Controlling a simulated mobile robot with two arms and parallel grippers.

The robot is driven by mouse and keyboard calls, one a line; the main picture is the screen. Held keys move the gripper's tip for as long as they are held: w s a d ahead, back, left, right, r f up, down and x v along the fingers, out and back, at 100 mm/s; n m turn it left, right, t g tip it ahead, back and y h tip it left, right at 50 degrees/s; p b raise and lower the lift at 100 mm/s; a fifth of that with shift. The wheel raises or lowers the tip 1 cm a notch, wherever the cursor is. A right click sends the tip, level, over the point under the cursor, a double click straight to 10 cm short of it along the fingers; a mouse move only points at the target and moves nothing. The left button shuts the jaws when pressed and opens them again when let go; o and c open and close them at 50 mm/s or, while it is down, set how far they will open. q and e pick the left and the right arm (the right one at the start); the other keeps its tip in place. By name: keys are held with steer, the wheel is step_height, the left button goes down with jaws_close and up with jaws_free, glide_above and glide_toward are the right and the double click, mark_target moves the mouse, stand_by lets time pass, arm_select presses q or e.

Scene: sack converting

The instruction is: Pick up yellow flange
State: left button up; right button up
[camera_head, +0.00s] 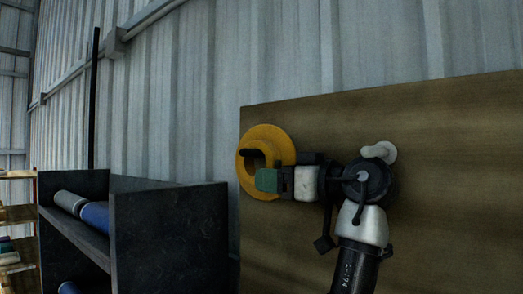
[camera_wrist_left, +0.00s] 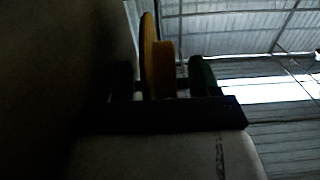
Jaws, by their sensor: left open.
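The yellow flange (camera_head: 272,138) is a round disc with a raised hub, up against a brown board (camera_head: 440,120) in the head view. My left gripper (camera_head: 259,167) is at the flange, with a green fingertip in front of its lower middle. In the left wrist view the flange (camera_wrist_left: 162,68) stands edge-on between the open fingers of the left gripper (camera_wrist_left: 162,78), a dark one and a green one. A gap shows between the hub and the green finger. Contact on the dark side is too dim to tell. My right gripper is not in view.
A pale peg (camera_head: 380,151) sticks out of the board right of the flange, close to my left wrist. A dark shelf (camera_head: 170,235) with grey and blue rolls (camera_head: 88,208) stands at left. A corrugated metal wall (camera_head: 230,60) is behind.

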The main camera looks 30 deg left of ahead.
arm_select(q)
steer(key=shift+a, duration=0.35)
steer(key=shift+d, duration=0.15)
steer(key=c, duration=0.4)
jaws_close()
steer(key=shift+s+r, duration=0.1)
steer(key=shift+r, duration=0.05)
